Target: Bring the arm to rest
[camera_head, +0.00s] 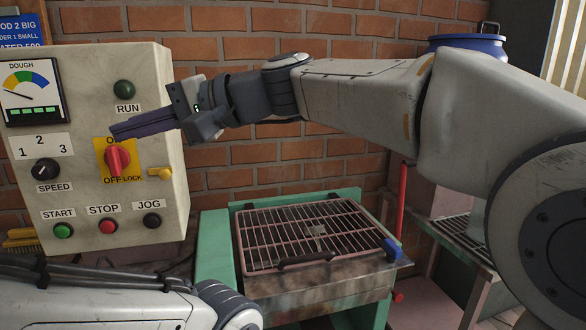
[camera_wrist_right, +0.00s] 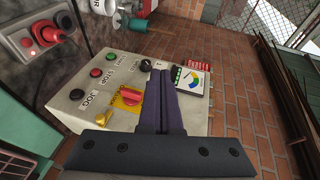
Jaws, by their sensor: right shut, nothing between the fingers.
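My right arm reaches in from the right in the head view. Its gripper (camera_head: 115,132) is shut and empty, its fingertips in front of the control panel (camera_head: 85,195) near the red and yellow rotary switch (camera_head: 117,158). I cannot tell whether the fingertips touch the panel. In the right wrist view the shut gripper (camera_wrist_right: 158,75) points over the panel, beside the red switch (camera_wrist_right: 130,96). My left arm shows at the lower left of the head view; its gripper is not in the frame.
The panel carries a green RUN lamp (camera_head: 124,89), a dough gauge (camera_head: 31,90), a speed knob (camera_head: 46,170) and a row of START, STOP and JOG buttons. A hinged grate (camera_head: 305,232) on a green machine lies below my right arm. A blue drum (camera_head: 468,43) stands behind.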

